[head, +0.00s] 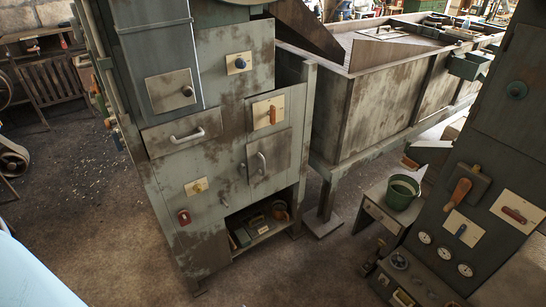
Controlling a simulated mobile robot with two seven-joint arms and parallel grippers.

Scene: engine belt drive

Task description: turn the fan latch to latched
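No label for the fan latch is readable, so I cannot tell which control it is. On the left cabinet (221,153), an orange lever (272,114) stands about upright on a cream plate. On the right cabinet (432,195), an orange handle (460,192) tilts on a dark block. Neither of my grippers shows in the head view.
A green bucket (402,192) stands on a small stand between the cabinets. A large metal trough (385,100) lies behind. Open floor (300,275) lies in front.

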